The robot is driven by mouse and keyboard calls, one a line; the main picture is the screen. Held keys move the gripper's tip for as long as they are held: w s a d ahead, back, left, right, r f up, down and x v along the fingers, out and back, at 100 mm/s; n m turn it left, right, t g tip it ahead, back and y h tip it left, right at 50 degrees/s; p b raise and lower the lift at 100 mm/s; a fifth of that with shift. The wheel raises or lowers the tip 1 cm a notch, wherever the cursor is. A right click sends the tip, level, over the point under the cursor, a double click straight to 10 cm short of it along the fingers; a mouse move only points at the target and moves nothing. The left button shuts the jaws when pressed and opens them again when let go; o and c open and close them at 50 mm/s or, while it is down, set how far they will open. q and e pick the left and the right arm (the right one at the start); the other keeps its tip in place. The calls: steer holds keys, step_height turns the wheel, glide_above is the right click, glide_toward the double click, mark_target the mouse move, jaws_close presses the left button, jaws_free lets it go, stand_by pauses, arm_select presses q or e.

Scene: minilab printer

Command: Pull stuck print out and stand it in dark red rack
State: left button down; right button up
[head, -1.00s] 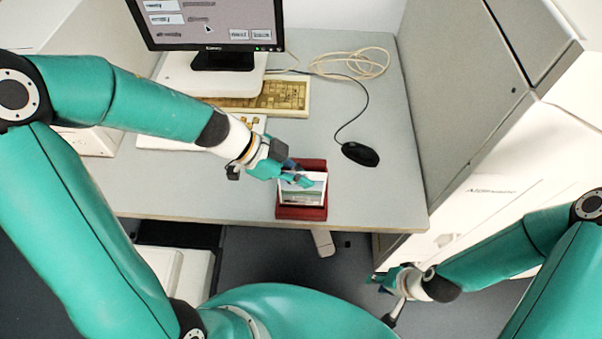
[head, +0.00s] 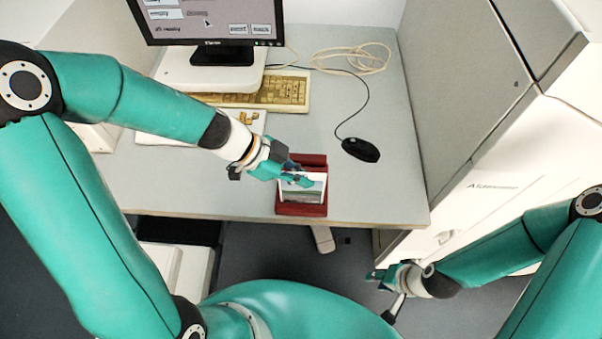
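The dark red rack (head: 302,210) stands on the grey desk near its front edge. A small photo print (head: 303,190) with a white border is upright in the rack, leaning slightly back. My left gripper (head: 302,181) is at the top edge of the print, its fingers over the rack. The fingers are small and overlap the print, so I cannot tell whether they grip it. My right gripper (head: 382,278) hangs low in front of the white machine, away from the rack. Its fingers are too small to read clearly.
A monitor (head: 205,20) and a yellowed keyboard (head: 270,92) are at the back of the desk (head: 380,195). A black mouse (head: 361,150) and its cable lie right of the rack. The large white machine (head: 520,150) borders the desk on the right.

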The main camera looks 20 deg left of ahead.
arm_select(q)
steer(key=shift+f, duration=0.1)
steer(key=c, duration=0.6)
jaws_free()
stand_by(0.6)
steer(key=shift+r+p, duration=3.55)
steer(key=shift+p, duration=1.1)
steer(key=shift+f, duration=0.1)
